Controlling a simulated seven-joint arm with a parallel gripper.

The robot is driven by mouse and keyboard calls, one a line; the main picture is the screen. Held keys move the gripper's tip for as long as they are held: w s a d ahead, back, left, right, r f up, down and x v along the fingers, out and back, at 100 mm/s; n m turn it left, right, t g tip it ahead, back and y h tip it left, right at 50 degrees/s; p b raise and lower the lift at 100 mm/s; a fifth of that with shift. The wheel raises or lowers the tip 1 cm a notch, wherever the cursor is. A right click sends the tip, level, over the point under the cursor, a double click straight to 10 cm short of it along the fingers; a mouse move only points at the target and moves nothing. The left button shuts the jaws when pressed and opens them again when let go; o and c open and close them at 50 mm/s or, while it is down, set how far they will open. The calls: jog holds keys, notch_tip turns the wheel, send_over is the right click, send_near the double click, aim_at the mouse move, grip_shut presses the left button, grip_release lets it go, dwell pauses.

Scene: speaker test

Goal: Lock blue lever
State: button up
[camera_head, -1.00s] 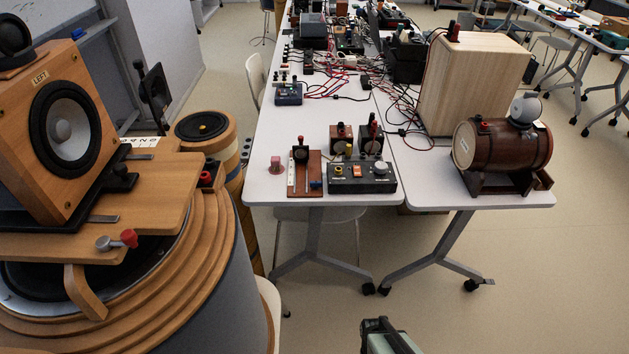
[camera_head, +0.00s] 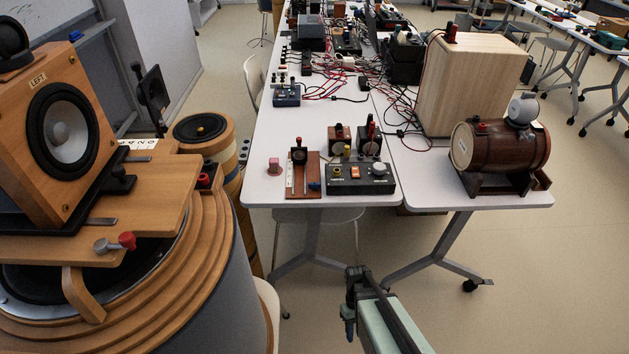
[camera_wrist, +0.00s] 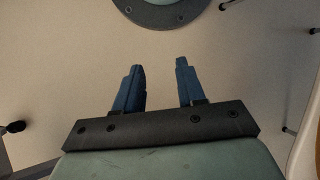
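A small blue part (camera_head: 314,186), which may be the blue lever, sits at the right edge of a red-brown wooden board (camera_head: 305,170) near the table's front edge. It is too small to tell its position. A dark upright post with a red top (camera_head: 299,150) stands on the same board. My gripper (camera_head: 349,335) is in front of and below the table edge, well apart from the board. In the wrist view my gripper (camera_wrist: 160,66) has its two blue fingers apart with nothing between them. No lever shows in the wrist view.
Right of the board is a dark control box (camera_head: 360,185) with knobs. A wooden barrel (camera_head: 500,148) stands on the right table (camera_head: 420,190). A large wooden speaker stack (camera_head: 215,260) fills the left. The floor before the tables is free.

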jog(key=w+a+r+n, duration=0.35)
jog(key=w+r, duration=0.45)
jog(key=w, duration=0.4)
jog(key=n+t, duration=0.6)
jog(key=n, duration=0.5)
send_near(315, 183)
notch_tip(315, 183, down, 9)
jog(key=shift+w+r, duration=0.1)
jog(key=shift+r, duration=0.05)
grip_shut()
